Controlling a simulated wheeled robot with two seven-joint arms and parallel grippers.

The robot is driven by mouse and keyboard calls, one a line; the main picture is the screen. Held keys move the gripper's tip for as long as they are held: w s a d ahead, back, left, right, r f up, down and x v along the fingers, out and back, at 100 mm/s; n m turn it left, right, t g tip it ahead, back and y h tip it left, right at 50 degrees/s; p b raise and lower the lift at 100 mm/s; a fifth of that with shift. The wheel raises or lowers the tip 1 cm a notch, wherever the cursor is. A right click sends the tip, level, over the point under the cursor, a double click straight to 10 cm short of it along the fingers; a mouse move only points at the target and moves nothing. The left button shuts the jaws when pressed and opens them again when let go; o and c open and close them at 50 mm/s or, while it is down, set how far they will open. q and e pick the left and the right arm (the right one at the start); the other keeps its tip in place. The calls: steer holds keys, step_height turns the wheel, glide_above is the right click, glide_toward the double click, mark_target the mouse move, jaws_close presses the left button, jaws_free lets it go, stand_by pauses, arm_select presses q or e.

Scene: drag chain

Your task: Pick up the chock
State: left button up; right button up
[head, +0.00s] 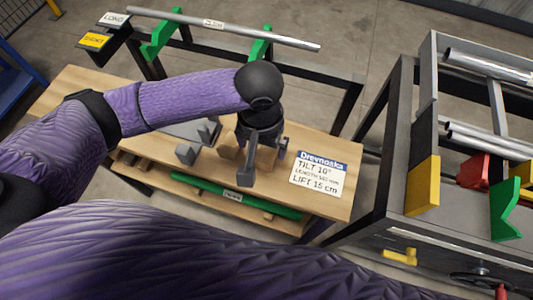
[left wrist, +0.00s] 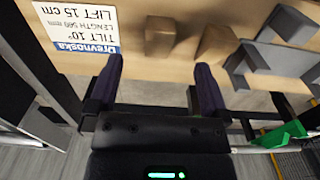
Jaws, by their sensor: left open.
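Two small brown wooden blocks, seemingly the chocks, sit on the wooden table (head: 85,88). In the left wrist view, one chock (left wrist: 160,34) is ahead of the gap between my fingers and the other chock (left wrist: 216,44) is ahead of the right-hand finger. My left gripper (head: 265,158) is over the table, partly hiding the chocks in the head view. In the left wrist view, the left gripper (left wrist: 158,70) has its fingers wide apart with nothing between them. My right gripper is not seen.
Grey angled brackets (head: 187,153) stand left of the gripper. A white sign (head: 318,177) lies to its right. A green tube (head: 235,195) lies below the tabletop. A pipe (head: 225,27) rests on green supports behind. A metal rack (head: 405,110) stands at right.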

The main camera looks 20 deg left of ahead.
mark_target(262, 162)
arm_select(q)
steer(key=f+b, duration=0.5)
steer(key=f, duration=0.5)
steer(key=shift+w+b, duration=0.2)
steer(key=shift+b, duration=0.1)
steer(key=shift+r, duration=0.1)
steer(key=c, duration=1.3)
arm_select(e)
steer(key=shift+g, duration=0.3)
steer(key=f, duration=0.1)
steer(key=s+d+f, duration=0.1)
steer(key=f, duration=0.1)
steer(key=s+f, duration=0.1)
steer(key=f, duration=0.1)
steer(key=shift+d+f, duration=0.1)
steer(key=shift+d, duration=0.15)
